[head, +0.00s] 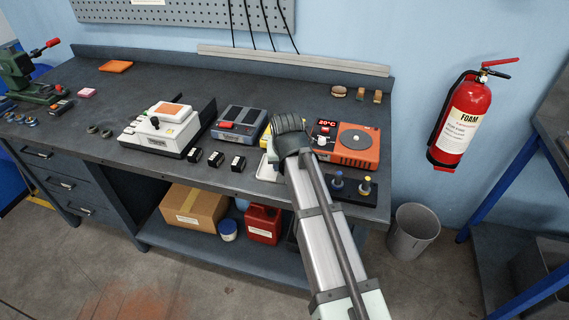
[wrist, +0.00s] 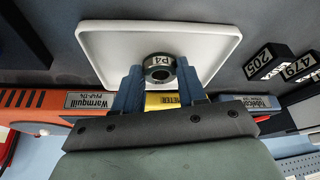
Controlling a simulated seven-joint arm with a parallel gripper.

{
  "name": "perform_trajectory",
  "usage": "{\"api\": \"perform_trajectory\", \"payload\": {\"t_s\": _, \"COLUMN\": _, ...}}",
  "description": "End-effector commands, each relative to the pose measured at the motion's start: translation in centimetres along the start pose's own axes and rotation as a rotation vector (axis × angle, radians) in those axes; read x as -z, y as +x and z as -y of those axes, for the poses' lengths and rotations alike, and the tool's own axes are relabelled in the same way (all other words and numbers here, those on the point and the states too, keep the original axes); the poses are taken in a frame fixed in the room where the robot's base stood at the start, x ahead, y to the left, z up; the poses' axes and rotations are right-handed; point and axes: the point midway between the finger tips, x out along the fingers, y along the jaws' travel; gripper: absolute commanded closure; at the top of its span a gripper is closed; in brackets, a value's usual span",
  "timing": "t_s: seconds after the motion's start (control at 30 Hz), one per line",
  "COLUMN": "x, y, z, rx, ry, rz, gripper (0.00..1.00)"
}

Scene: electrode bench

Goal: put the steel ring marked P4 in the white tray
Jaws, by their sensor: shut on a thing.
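The steel ring marked P4 (wrist: 158,68) is between the two blue fingertips of my gripper (wrist: 159,76), which is shut on it. Its P4 label faces the wrist camera. The white tray (wrist: 100,42) lies directly behind the ring in the wrist view, and the ring shows against its floor. I cannot tell whether the ring touches the floor or hangs above it. In the head view only the left part of the white tray (head: 265,172) shows beside my arm; the ring and my fingers are hidden by my arm.
An orange hot plate (head: 357,148) stands right of the tray, a yellow meter (wrist: 160,100) close beside it. Black labelled blocks (head: 215,158) stand to the left, with a grey-blue device (head: 240,122) behind them. A dark holder with two knobs (head: 345,189) is near the front edge.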

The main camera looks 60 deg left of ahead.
Motion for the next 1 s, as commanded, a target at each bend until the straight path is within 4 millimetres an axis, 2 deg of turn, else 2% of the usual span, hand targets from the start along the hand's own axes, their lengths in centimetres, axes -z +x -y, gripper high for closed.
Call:
{"api": "perform_trajectory", "payload": {"t_s": 0.37, "x": -0.12, "y": 0.31, "z": 0.0, "rx": 0.0, "ry": 0.0, "rz": 0.0, "gripper": 0.93}}
{"api": "perform_trajectory", "payload": {"t_s": 0.4, "x": -0.11, "y": 0.3, "z": 0.0, "rx": 0.0, "ry": 0.0, "rz": 0.0, "gripper": 0.56}}
{"api": "perform_trajectory", "payload": {"t_s": 0.6, "x": -0.09, "y": 0.27, "z": 0.0, "rx": 0.0, "ry": 0.0, "rz": 0.0, "gripper": 0.37}}
{"api": "perform_trajectory", "payload": {"t_s": 0.67, "x": -0.09, "y": 0.27, "z": 0.0, "rx": 0.0, "ry": 0.0, "rz": 0.0, "gripper": 0.34}}
{"api": "perform_trajectory", "payload": {"t_s": 1.0, "x": 0.05, "y": -0.27, "z": 0.01, "rx": 0.0, "ry": 0.0, "rz": -0.002, "gripper": 0.34}}
